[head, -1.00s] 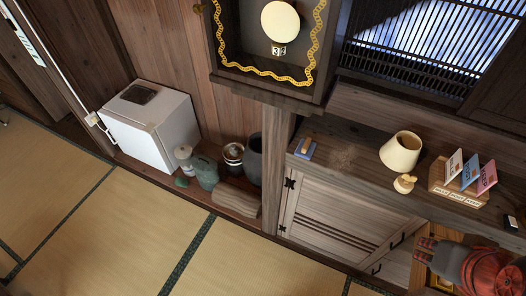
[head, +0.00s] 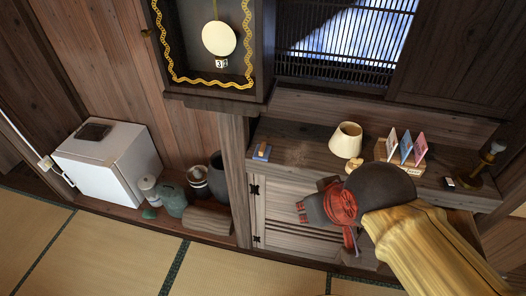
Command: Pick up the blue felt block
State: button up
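A small blue block with a tan, wood-like top (head: 262,152) lies at the left end of the dark wooden cabinet top. It looks like the blue felt block. My gripper (head: 302,212) is in front of the cabinet doors, below and to the right of the block in the picture, and apart from it. Its grey fingers point left, with reddish tips. Nothing clearly shows between them, and their opening is too small to make out. My arm hides part of the cabinet front and its right side.
On the cabinet top (head: 300,152) stand a cream lamp (head: 346,140), a rack with several cards (head: 405,148), a small dark item (head: 449,184) and a dark stand (head: 490,165). A clock case (head: 175,70) hangs at upper left. A white fridge (head: 105,165) and pots (head: 172,200) stand left.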

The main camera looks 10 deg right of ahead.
aim_at(262, 153)
jog(key=i+j+z, duration=0.25)
jog(key=z, duration=0.2)
jog(key=i+j+z, duration=0.4)
jog(key=k+l, duration=0.05)
jog(key=k, duration=0.05)
